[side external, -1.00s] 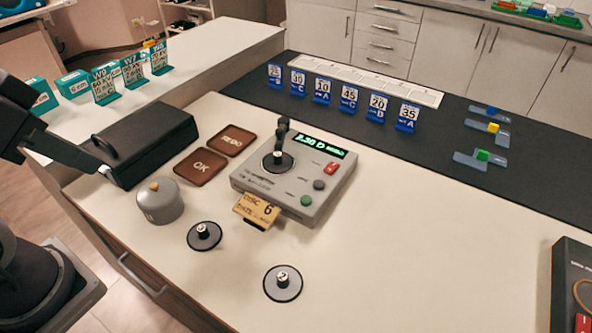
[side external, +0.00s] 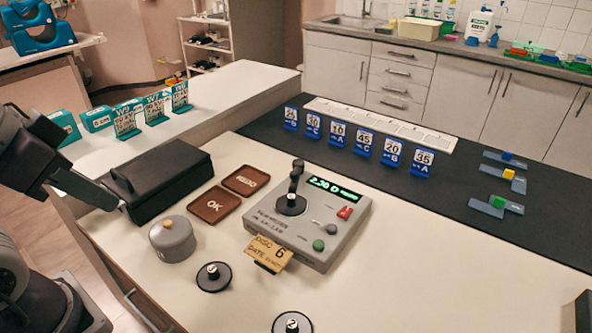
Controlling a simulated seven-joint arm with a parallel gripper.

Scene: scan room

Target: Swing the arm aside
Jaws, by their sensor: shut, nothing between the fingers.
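My arm reaches in from the left edge. My gripper (side external: 112,203) is a dark, narrow shape at its end, shut and empty, in front of the left end of a black case (side external: 165,183). Whether it touches the case I cannot tell. The grey console (side external: 325,225) stands to the right, clear of my arm, with a black knob and lever, a green lit display, and red, grey and green buttons. A tan card (side external: 268,252) reading "DISC 6" sticks out of its front.
Brown OK (side external: 214,205) and REDO (side external: 246,181) pads and a round grey pot (side external: 172,240) lie between case and console. Two black discs (side external: 213,277) (side external: 292,323) lie in front. Teal (side external: 154,108) and blue (side external: 362,140) cards stand behind. The counter's right front (side external: 440,270) is clear.

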